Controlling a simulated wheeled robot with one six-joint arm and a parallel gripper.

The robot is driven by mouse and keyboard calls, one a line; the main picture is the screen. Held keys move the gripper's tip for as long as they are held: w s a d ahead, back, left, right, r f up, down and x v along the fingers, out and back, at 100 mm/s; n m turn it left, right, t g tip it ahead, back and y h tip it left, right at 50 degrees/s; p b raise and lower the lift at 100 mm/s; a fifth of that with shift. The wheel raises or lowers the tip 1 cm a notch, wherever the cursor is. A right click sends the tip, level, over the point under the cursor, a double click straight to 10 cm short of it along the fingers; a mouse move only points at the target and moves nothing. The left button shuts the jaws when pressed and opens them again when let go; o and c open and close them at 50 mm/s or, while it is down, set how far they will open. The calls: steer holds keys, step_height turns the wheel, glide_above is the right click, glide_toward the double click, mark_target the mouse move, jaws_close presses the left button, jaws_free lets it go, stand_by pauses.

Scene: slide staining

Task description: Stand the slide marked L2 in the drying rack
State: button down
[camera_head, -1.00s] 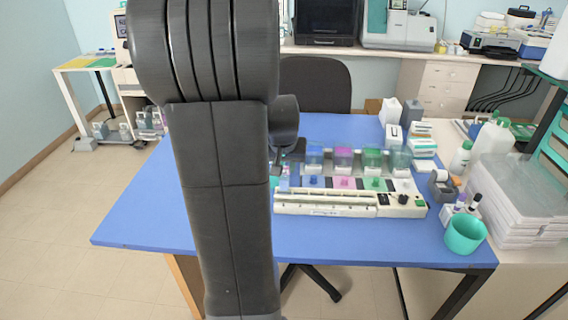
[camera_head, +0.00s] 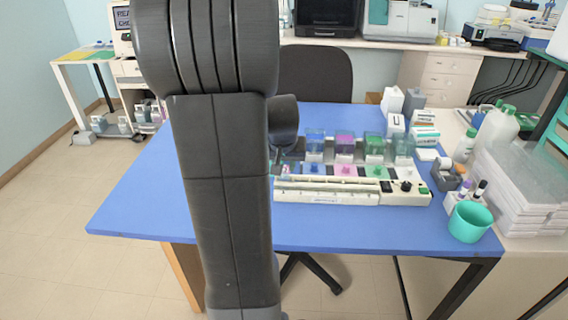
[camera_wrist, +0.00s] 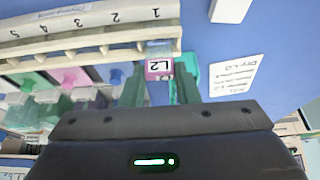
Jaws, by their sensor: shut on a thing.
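In the wrist view my gripper (camera_wrist: 160,86) is shut on the slide marked L2 (camera_wrist: 158,68), whose white and purple label end shows between the green fingers. The slide is beside the edge of the long cream drying rack (camera_wrist: 100,42), near its number 1 end. I cannot tell whether the slide touches the rack or sits in a slot.
Staining jars with blue, pink and green contents (camera_head: 344,146) stand just behind the rack. A white card reading Dry L2 (camera_wrist: 232,75) lies on the blue table (camera_head: 150,215). A teal beaker (camera_head: 470,222) stands at right. The table's left part is clear.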

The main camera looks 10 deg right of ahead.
steer(key=shift+f+b, duration=0.3)
steer(key=shift+f, duration=0.05)
stand_by(0.5)
steer(key=c, duration=1)
jaws_free()
steer(key=v, duration=1.3)
steer(key=shift+s+r, duration=0.2)
steer(key=shift+r, duration=0.15)
